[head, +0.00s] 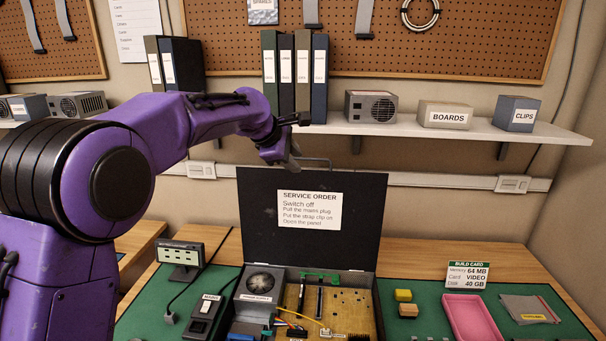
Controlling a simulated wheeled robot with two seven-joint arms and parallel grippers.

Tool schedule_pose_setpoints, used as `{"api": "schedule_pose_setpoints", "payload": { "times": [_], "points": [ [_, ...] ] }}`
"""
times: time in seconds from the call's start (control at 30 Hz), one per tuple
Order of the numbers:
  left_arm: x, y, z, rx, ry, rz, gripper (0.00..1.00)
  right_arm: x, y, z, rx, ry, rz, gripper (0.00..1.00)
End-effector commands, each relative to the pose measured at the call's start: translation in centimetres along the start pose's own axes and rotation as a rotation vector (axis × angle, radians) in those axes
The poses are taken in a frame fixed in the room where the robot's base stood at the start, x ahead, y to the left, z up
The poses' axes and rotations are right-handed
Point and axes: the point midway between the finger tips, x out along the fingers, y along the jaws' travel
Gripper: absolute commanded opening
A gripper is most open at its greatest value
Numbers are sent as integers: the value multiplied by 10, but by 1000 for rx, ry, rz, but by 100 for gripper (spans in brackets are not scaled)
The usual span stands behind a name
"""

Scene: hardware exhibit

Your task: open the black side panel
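The black side panel (264,220) stands raised, roughly upright, behind the open computer case (300,272). It bears a white "Service order" label (309,210). A thin handle (318,161) shows at the panel's top edge. My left gripper (291,157) is at this top edge, by the left end of the handle. Its fingers are small and dark here, and I cannot tell whether they close on the handle. The board and the fan unit (261,283) inside the case are uncovered. My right gripper is not in view.
A shelf (400,128) with binders and boxes runs behind the panel. On the green mat are a small display (180,256), a mains switch box (207,312), yellow and tan blocks, a pink tray (470,318) and a build card (467,274). The mat's right part has free room.

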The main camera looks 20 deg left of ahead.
Motion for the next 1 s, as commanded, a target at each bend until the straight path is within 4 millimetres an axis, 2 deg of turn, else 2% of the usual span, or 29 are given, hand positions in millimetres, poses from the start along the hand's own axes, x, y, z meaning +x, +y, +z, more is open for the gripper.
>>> {"api": "schedule_pose_setpoints", "payload": {
  "times": [0.1,0.2,0.5,0.63,0.77,0.8,0.9,1.0],
  "points": [
    [-23,-2,2,1,-2,5,36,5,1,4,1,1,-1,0],
    [-33,-2,3,2,-1,4,36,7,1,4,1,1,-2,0],
    [-30,1,2,1,0,-1,36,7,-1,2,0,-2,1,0],
    [-19,-13,-7,3,16,-9,36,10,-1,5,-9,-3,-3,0],
    [13,-58,-23,33,47,-39,36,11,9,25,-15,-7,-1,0],
    [24,-75,-28,49,57,-49,36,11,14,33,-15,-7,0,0],
    [37,-127,-42,89,86,-68,36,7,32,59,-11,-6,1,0],
    [39,-183,-57,132,117,-82,36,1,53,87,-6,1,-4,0]
  ]
}}
